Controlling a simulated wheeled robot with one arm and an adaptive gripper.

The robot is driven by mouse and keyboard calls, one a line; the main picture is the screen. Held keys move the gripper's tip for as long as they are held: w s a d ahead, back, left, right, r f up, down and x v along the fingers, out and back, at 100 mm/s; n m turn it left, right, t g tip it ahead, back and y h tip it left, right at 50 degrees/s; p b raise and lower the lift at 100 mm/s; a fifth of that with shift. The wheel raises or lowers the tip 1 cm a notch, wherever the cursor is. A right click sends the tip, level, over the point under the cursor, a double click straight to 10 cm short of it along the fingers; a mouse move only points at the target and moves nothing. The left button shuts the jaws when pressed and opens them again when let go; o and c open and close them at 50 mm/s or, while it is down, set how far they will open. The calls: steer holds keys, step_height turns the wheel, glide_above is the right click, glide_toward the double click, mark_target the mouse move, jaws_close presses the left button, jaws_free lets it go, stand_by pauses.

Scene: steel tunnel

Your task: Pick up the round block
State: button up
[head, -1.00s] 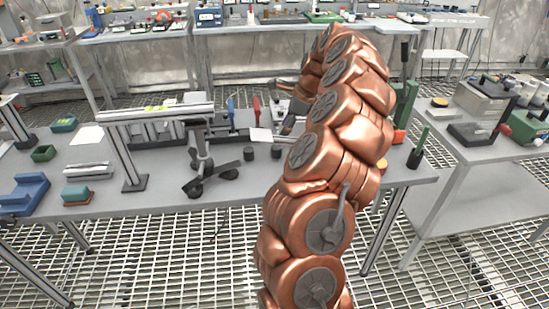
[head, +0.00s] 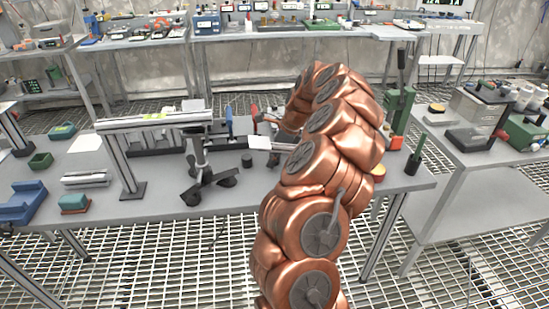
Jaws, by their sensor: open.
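A small dark round block (head: 247,160) stands upright on the grey workbench (head: 330,190), to the right of a black-footed stand. Another round piece with a yellow-orange top (head: 378,171) shows partly behind my copper arm, at the bench's right side. I cannot tell for sure which is the round block meant. My gripper (head: 268,118) is small and partly hidden by my arm, above the middle of the bench, behind the dark block in the picture. It is open, and nothing shows between its fingers. My arm hides part of the bench behind it.
A rail on posts (head: 155,121) and the black-footed stand (head: 205,175) rise left of the dark block. A white card (head: 258,143) lies behind it. A green press (head: 398,112) and a dark-green upright tool (head: 415,155) stand at right. The front bench strip is clear.

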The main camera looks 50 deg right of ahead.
jaws_close()
stand_by(0.5)
steer(key=shift+r, duration=0.15)
